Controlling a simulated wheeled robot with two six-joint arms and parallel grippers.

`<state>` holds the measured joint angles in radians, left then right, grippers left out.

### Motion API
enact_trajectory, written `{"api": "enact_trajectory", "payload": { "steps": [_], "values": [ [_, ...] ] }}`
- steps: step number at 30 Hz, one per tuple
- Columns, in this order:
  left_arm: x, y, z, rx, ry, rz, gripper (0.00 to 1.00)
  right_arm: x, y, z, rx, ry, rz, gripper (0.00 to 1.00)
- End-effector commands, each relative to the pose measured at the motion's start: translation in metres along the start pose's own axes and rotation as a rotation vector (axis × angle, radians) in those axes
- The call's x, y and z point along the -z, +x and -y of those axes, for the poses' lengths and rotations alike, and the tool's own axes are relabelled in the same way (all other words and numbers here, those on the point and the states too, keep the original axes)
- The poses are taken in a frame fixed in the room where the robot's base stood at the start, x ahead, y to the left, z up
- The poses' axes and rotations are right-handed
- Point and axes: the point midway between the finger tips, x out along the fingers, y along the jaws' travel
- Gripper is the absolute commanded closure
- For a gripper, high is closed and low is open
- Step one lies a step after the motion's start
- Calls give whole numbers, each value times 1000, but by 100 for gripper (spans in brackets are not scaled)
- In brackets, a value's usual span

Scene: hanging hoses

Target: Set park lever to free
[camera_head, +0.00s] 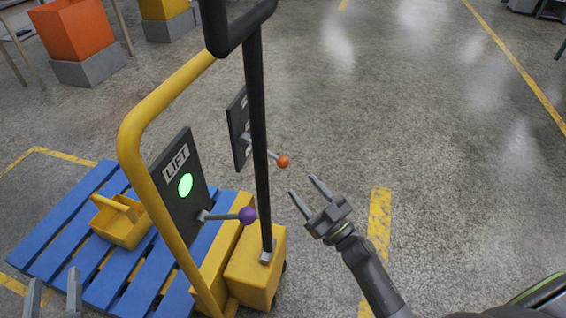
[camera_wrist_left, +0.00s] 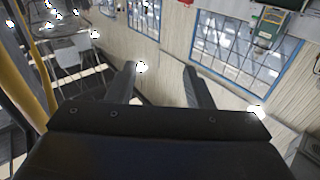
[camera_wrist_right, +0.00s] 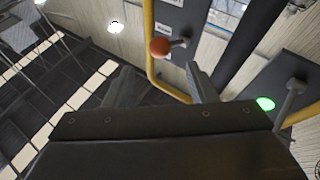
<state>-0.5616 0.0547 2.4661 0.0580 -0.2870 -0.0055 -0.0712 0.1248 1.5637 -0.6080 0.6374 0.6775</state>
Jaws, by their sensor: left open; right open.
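A lever with an orange ball knob (camera_head: 283,162) sticks out to the right from a dark panel (camera_head: 238,130) behind the black post of a yellow-framed truck. This panel's white labels are too small to read for sure. The orange knob also shows in the right wrist view (camera_wrist_right: 160,47), above and between the fingers. My right gripper (camera_head: 303,188) is open and empty, just right of and below the orange knob, apart from it. My left gripper (camera_head: 54,282) is open and empty at the bottom left, over the blue pallet's edge.
A nearer panel marked LIFT (camera_head: 178,190) has a green light and a purple-knobbed lever (camera_head: 247,215). The yellow frame (camera_head: 130,140) and black post (camera_head: 258,130) stand close to the levers. A blue pallet (camera_head: 60,220) carries a yellow box (camera_head: 122,222). Floor at right is clear.

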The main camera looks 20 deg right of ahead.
Motion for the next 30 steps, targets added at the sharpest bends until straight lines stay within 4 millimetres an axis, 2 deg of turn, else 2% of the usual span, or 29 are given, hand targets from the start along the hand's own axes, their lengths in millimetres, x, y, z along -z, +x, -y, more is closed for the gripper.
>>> {"api": "enact_trajectory", "payload": {
  "steps": [1, 6, 12, 18, 26, 27, 30],
  "values": [
    [4, 0, 0, 0, 3, -23, 53, 1, 13, 0, 0, 0, -5, 49],
    [22, 1, 0, 2, 21, -128, 53, 0, 49, 0, 0, 1, -4, 49],
    [44, -1, -2, 2, 39, -250, 53, 0, 80, 0, -1, 1, -2, 49],
    [55, -3, -2, 2, 50, -311, 53, 0, 94, 0, 0, 0, 0, 49],
    [57, -3, -3, 2, 51, -319, 53, 0, 95, 0, -1, 1, 0, 49],
    [57, -3, -3, 2, 51, -318, 53, 0, 95, 0, -1, 1, 0, 50],
    [57, -3, -3, 2, 51, -318, 53, 0, 95, 0, -1, 0, 0, 63]
  ]
}}
